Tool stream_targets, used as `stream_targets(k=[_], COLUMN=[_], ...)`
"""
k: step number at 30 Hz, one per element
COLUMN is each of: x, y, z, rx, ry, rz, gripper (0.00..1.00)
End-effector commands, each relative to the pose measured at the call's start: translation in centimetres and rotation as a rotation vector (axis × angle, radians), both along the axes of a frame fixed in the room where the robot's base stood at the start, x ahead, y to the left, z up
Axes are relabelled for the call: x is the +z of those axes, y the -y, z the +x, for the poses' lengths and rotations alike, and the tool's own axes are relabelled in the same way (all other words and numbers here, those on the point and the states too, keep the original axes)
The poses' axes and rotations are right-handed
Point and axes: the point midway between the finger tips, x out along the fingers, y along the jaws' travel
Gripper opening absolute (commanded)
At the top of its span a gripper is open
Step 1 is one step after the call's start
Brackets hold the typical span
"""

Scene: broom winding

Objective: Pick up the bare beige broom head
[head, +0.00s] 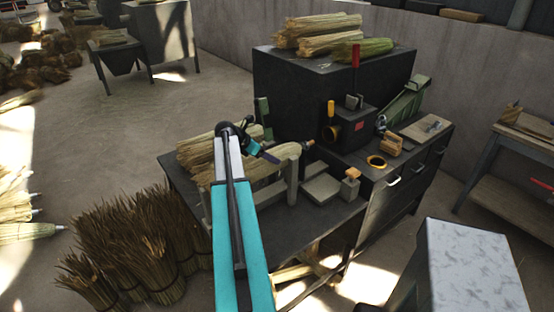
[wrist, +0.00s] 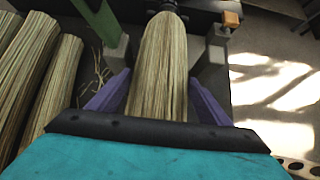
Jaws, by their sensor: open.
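The bare beige broom head (wrist: 158,65) is a straw bundle with a rounded far end, in the middle of the wrist view. In the head view the broom head (head: 284,154) lies along the winding bench, its right end close to the machine. My gripper (wrist: 156,98) is open, with one purple finger on each side of the broom head. I cannot tell whether either finger touches it. In the head view my gripper (head: 268,156) is at the broom head's left part. The near end of the broom head is hidden behind my wrist in the wrist view.
Upright posts (wrist: 212,62) flank the broom head. Straw bundles (wrist: 28,70) lie to its left. The black machine (head: 325,95) with more bundles (head: 325,35) on top stands behind. Brown bundles (head: 140,235) stand on the floor at left. A pale-topped block (head: 468,260) is at the lower right.

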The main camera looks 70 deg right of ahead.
Motion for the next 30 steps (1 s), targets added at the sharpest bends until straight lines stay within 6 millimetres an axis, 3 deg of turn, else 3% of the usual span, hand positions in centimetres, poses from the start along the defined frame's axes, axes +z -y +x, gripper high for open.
stream_targets(k=[15,30], x=[-2.9,-3.3], y=[2.8,3.1], z=[-1.9,-2.1], rx=[0.000,0.001], ry=[-0.001,0.000], rz=[0.001,0.000], gripper=[0.72,0.72])
